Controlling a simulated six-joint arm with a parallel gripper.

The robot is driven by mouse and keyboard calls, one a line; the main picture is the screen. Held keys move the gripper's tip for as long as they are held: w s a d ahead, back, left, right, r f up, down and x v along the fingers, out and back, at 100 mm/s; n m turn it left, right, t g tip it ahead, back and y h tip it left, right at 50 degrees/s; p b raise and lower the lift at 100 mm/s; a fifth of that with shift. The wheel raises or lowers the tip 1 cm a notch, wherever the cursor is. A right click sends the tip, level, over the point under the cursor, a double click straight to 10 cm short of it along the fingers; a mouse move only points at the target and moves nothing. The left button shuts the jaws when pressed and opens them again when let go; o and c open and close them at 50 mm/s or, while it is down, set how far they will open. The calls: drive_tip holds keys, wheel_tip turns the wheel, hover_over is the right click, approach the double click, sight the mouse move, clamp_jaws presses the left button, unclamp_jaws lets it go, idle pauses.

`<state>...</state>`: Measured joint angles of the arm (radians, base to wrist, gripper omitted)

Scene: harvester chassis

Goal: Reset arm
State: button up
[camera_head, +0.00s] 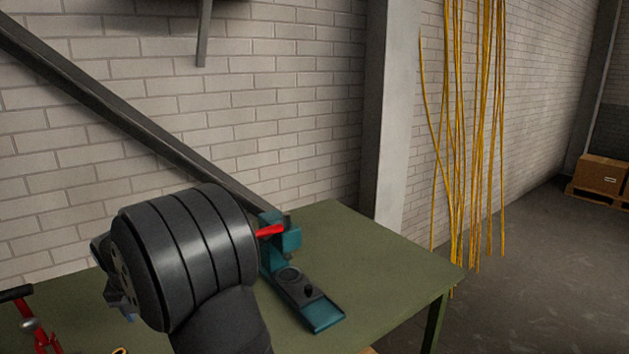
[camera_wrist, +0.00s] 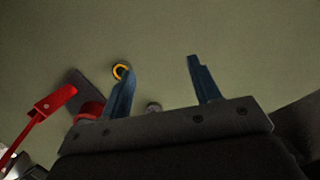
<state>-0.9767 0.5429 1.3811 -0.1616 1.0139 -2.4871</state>
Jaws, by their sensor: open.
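My gripper (camera_wrist: 163,76) shows in the wrist view with its two blue fingers apart and nothing between them. It points toward the green table top (camera_wrist: 265,50). In the head view my dark arm covers much of the left part of the table (camera_head: 395,262), and my fingers are mostly hidden behind it. A small grey round piece (camera_wrist: 153,107) shows between the finger bases.
A teal tool with a red handle (camera_head: 318,314) stands on the table right of my arm. A red tool (camera_head: 37,328) is at the far left; a red part (camera_wrist: 52,103) shows in the wrist view. Yellow cables (camera_head: 480,130) hang by the wall. The table's right side is clear.

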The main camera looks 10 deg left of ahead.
drive_tip(key=s+a+m, duration=0.1)
drive_tip(key=s+a, duration=0.3)
drive_tip(key=s, duration=0.1)
drive_tip(key=s+a+r+m, duration=0.1)
drive_tip(key=s+a+m, duration=0.1)
drive_tip(key=s+a, duration=0.3)
drive_tip(key=s+a+m+h, duration=0.1)
drive_tip(key=s+a, duration=0.4)
drive_tip(key=s, duration=0.2)
drive_tip(key=shift+r+m, duration=0.15)
drive_tip(key=shift+m, duration=0.15)
drive_tip(key=shift+o, duration=0.4)
